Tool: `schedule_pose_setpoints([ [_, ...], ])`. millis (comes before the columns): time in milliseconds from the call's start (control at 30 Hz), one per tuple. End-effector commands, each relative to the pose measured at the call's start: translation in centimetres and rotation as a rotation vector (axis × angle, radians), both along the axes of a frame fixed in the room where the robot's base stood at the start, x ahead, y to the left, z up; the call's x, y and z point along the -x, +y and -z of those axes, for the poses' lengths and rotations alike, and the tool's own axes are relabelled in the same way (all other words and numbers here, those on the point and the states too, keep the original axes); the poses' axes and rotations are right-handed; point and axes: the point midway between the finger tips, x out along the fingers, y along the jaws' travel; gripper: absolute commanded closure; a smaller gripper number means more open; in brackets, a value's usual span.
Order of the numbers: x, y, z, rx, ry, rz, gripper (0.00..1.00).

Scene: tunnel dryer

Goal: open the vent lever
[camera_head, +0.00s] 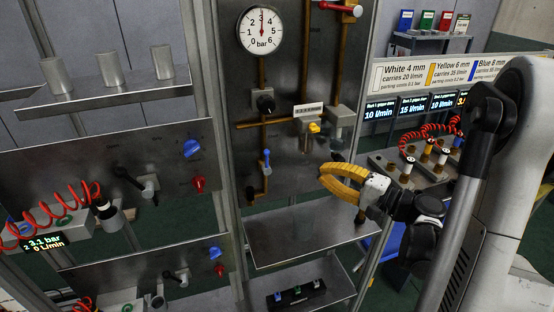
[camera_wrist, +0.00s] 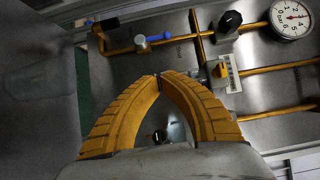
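A small blue lever (camera_head: 266,160) sits on a short brass pipe low on the left of the metal panel. It points roughly up along the pipe in the head view and shows at the upper left in the wrist view (camera_wrist: 156,38). I cannot read its label, so I cannot be sure that it is the vent lever. My gripper (camera_head: 322,171) has yellow ribbed fingers and is in front of the panel, to the right of the blue lever and apart from it. In the wrist view its fingertips (camera_wrist: 160,76) meet with nothing visible between them.
A yellow knob (camera_head: 314,128) on a valve is just above my gripper. A black knob (camera_head: 265,103), a red-handled valve (camera_head: 340,8) and a pressure gauge (camera_head: 260,31) near 3 bar are higher up. A metal shelf (camera_head: 300,235) juts out below.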

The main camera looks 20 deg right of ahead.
Motion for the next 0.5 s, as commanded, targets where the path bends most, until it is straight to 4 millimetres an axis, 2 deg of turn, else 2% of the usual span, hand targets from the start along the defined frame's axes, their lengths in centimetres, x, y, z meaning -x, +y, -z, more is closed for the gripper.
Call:
schedule_pose_setpoints([
  [267, -0.2, 0.2, 0.0, 0.001, 0.002, -0.001, 1.00],
  [367, -0.9, 0.7, 0.1, 0.001, 0.002, -0.002, 1.00],
  [500, -2.8, 2.0, 0.1, 0.002, 0.001, -0.004, 1.00],
])
